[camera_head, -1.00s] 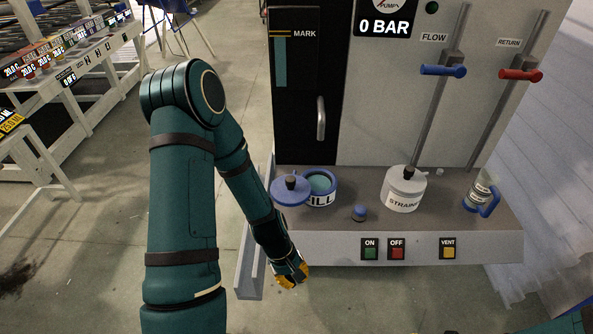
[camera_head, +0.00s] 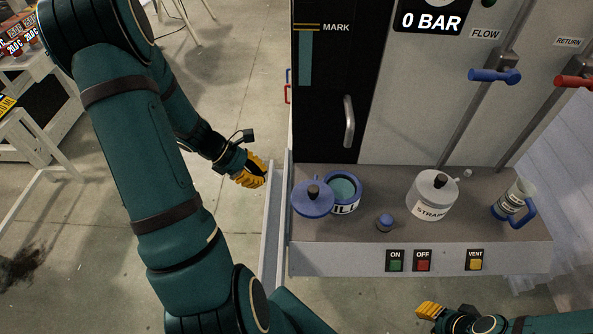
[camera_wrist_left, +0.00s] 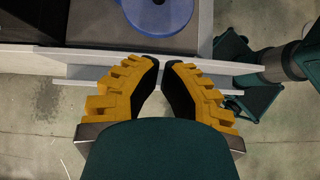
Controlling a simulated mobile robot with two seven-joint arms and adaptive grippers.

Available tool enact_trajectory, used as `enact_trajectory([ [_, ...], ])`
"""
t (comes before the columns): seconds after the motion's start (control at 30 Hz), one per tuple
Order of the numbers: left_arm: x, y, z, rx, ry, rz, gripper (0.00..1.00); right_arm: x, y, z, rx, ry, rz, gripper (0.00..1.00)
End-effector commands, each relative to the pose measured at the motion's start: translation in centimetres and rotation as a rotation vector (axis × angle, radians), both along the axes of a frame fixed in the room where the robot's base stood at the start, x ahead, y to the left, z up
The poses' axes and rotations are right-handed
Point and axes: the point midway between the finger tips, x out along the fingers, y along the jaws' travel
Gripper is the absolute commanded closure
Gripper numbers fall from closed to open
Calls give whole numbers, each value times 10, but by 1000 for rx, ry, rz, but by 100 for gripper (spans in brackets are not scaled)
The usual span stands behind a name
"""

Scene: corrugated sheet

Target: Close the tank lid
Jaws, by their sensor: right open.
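The blue tank lid (camera_head: 313,207) with its dark knob sits at the left of the blue-rimmed FILL tank (camera_head: 346,207) and overlaps its left edge. The tank mouth is uncovered and shows a greenish inside. My left gripper (camera_head: 258,170) is left of the panel's shelf, apart from the lid, with nothing in it. In the left wrist view my left gripper's fingertips (camera_wrist_left: 163,63) lean close together with a narrow gap. A blue disc, apparently the lid (camera_wrist_left: 158,14), is beyond them at the top. My right gripper (camera_head: 430,310) is open at the bottom edge, partly seen.
The grey shelf (camera_head: 390,239) also holds a small blue knob (camera_head: 385,222), a white strainer pot (camera_head: 432,199) and a blue-handled jug (camera_head: 515,204). ON, OFF and VENT buttons line its front. A pale rail (camera_head: 272,225) stands along its left side.

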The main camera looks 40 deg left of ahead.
Motion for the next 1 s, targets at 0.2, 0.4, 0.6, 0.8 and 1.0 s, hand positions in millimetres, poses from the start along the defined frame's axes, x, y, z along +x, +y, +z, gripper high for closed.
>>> enact_trajectory([
  [0.2,-1,8,10,-26,-10,51,100,0,-1,2,0,1,-2,66],
  [0.4,9,-6,-8,-28,-9,49,100,0,-1,-1,-1,1,-2,66],
  [0.6,27,-28,-37,-29,-9,48,100,0,0,-5,-1,0,-1,66],
  [0.8,44,-49,-64,-28,-8,47,100,0,0,-10,-2,0,-2,66],
  [1.0,61,-69,-59,-25,-10,47,100,0,0,-6,-2,0,-2,66],
])
